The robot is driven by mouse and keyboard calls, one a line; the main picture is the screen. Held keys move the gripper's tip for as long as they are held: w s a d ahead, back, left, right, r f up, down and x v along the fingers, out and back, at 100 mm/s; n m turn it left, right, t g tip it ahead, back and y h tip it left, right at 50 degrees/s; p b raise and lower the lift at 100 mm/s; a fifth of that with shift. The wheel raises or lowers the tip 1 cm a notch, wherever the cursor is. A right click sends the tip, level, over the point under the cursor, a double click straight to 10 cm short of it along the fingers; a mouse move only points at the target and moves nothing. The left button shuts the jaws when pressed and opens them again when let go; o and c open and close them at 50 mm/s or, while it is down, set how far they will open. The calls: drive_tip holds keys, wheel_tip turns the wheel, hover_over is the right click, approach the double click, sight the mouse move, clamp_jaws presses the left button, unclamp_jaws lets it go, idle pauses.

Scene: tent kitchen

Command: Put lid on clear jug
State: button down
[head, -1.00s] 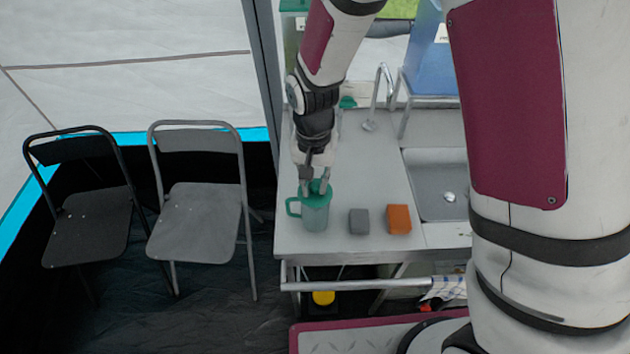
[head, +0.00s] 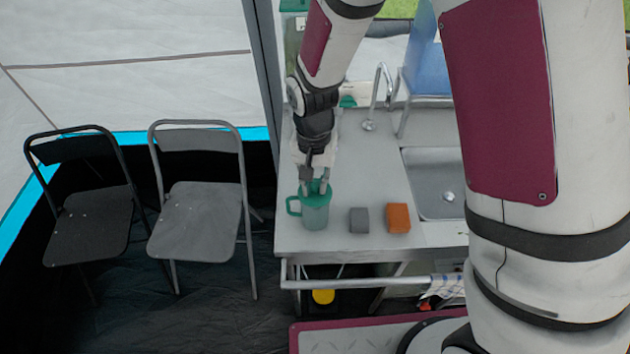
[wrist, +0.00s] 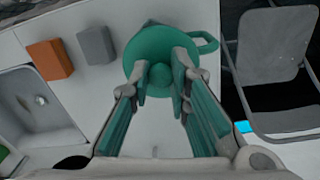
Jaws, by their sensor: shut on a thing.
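The clear jug (head: 315,215) is greenish and see-through, with a green handle on its left in the head view. It stands upright near the front left of the counter. The green lid (wrist: 134,62) is a round disc with a knob, seen from above in the wrist view over the jug's mouth. My gripper (wrist: 160,82) is shut on the lid's knob, pointing down at the jug; it also shows in the head view (head: 318,186). The lid looks level and at the jug's top. I cannot tell whether it is fully seated. The jug's handle (wrist: 203,42) sticks out beside the lid.
A grey block (head: 359,220) and an orange block (head: 398,218) stand right of the jug on the counter (head: 370,170). A sink (head: 436,180) lies further right, with a faucet (head: 384,95) behind. Two folding chairs (head: 200,215) stand left.

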idle(0.3)
drive_tip(key=c, duration=0.9)
unclamp_jaws()
drive_tip(key=shift+c, duration=0.2)
drive_tip(key=shift+r, duration=0.1)
drive_tip(key=shift+r+p, duration=1.3)
drive_tip(key=shift+r, duration=2.1)
drive_tip(key=shift+c, duration=0.2)
clamp_jaws()
